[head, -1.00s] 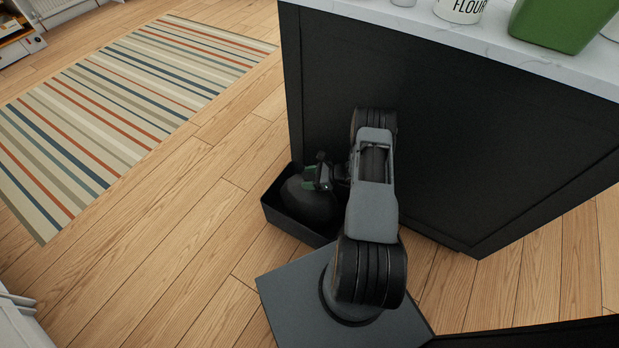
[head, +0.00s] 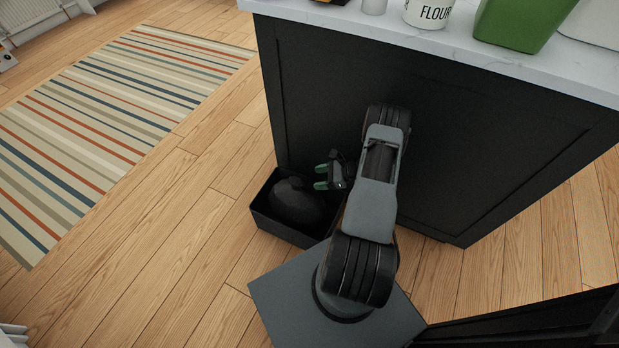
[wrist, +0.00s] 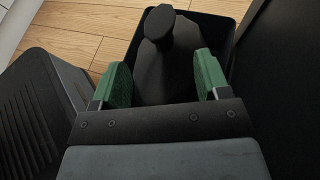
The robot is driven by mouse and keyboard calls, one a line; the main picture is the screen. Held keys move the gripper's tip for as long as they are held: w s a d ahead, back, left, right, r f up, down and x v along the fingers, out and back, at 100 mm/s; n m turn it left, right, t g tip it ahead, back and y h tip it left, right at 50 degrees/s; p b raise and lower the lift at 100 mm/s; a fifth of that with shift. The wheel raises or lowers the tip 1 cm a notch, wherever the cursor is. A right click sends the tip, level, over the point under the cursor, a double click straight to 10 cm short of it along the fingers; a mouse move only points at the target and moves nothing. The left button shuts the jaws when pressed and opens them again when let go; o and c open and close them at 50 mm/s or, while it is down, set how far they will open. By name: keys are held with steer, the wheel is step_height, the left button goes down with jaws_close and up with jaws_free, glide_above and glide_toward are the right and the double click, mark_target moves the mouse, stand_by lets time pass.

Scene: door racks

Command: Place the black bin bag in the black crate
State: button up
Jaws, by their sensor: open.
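The black bin bag (head: 296,203) lies inside the black crate (head: 275,230) on the floor against the dark island. The bag's knotted top (wrist: 159,22) shows in the wrist view, between and beyond my fingers. My gripper (head: 321,177) is open, with green fingertips, above the right side of the crate. In the wrist view the green fingers (wrist: 160,82) are wide apart, with a gap on both sides of the bag's neck. The crate's rim (wrist: 222,17) shows behind the bag there. The bag's underside is hidden.
The dark kitchen island (head: 330,90) stands close behind the crate and my arm. Its white top holds a flour canister (head: 428,12) and a green bin (head: 520,22). A striped rug (head: 110,120) lies at left, with clear wooden floor between.

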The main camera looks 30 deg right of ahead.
steer(key=shift+v, duration=0.85)
